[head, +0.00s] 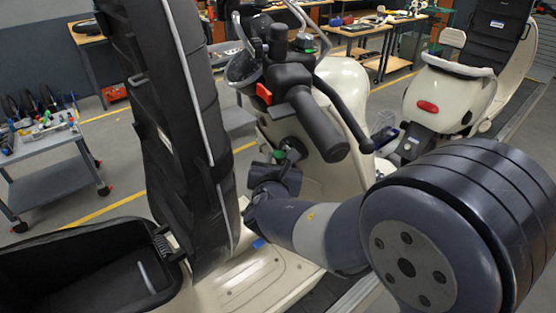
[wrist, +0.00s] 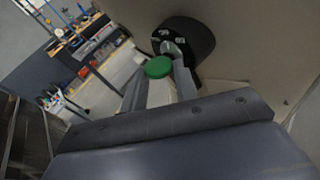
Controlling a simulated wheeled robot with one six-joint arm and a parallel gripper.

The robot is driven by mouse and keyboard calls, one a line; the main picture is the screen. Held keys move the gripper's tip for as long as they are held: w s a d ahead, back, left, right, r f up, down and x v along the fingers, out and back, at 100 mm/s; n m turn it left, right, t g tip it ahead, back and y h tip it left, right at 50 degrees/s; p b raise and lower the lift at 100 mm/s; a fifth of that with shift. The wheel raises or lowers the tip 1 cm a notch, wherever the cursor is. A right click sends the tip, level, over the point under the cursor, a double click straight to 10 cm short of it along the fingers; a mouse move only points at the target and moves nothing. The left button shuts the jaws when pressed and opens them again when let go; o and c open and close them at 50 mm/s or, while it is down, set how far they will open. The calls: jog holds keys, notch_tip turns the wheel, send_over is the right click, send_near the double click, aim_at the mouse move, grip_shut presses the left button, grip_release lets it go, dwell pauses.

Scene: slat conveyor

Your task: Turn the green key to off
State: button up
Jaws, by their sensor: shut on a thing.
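The green key (wrist: 158,67) sits at a round black lock (wrist: 188,40) on the cream scooter's inner front panel. In the wrist view its green head lies between the two fingers of my gripper (wrist: 160,80). The fingers are shut on it. In the head view a small bit of green key (head: 279,155) shows at the tip of my gripper (head: 288,158), below the handlebar. The lock's markings are too small to read, so I cannot tell the key's position.
The scooter's handlebar grip (head: 318,125) and brake lever (head: 345,112) hang close above my gripper. The raised black seat (head: 180,120) stands to the left, with an open storage bin (head: 90,265) below it. A second scooter (head: 450,95) stands behind right. A tool cart (head: 45,165) is far left.

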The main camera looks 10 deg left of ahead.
jog(key=shift+r+g+p, duration=0.25)
jog(key=shift+g+p, duration=0.05)
jog(key=shift+p, duration=0.3)
jog(key=shift+f+n, duration=0.15)
jog(key=shift+n, duration=0.25)
jog(key=o, duration=0.9)
jog(key=shift+g, duration=0.3)
jog(key=shift+s, duration=0.15)
jog(key=b+v, duration=0.2)
jog(key=v, duration=0.8)
jog(key=shift+s+a, duration=0.15)
jog(key=shift+s, duration=0.2)
